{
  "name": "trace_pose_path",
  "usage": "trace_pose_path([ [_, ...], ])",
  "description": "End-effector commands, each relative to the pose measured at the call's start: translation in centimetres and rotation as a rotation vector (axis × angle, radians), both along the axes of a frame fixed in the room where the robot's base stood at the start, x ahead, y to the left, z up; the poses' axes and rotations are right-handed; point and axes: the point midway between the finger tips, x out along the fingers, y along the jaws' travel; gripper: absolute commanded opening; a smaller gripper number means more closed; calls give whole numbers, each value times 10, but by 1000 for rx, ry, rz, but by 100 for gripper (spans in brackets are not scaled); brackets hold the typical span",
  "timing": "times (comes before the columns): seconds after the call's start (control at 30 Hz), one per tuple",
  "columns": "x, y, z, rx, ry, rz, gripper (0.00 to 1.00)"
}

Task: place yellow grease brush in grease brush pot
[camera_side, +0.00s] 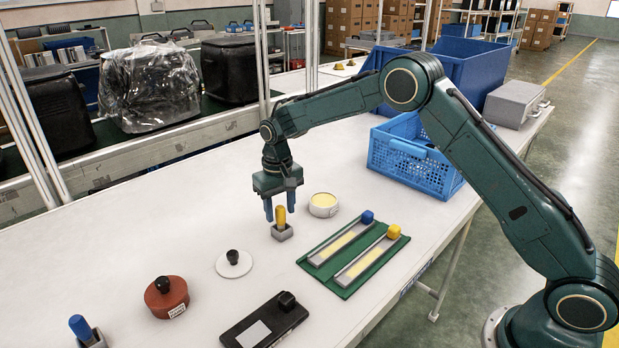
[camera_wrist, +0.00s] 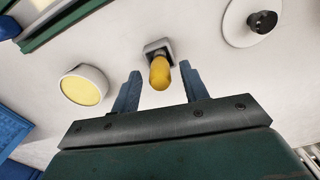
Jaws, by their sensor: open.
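The yellow grease brush (camera_side: 281,217) stands upright in a small grey square pot (camera_side: 283,234), with only its handle showing; its lower end is hidden inside. In the wrist view the yellow brush (camera_wrist: 160,74) points up toward the camera, and the grey pot (camera_wrist: 158,46) shows behind it. My gripper (camera_side: 280,210) is open, its blue fingers pointing down beside the handle's upper part. In the wrist view the fingers of my gripper (camera_wrist: 160,72) are on either side of the handle, with gaps between.
A round grease tin (camera_side: 323,205) is right of the pot. A white lid with black knob (camera_side: 234,264), red-brown pot (camera_side: 167,297), blue-handled brush (camera_side: 80,327) and black device (camera_side: 264,322) stand nearer. A green tray (camera_side: 345,292) and blue crate (camera_side: 406,166) are right.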

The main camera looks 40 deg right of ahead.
Motion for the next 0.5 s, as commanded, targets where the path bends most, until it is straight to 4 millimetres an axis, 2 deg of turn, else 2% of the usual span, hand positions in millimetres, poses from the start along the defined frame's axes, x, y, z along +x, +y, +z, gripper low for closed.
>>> trace_pose_path([
  [0.3, 1, 0, 53, 0, -4, 0, 44],
  [0.5, 1, 0, 79, 1, -3, 0, 44],
])
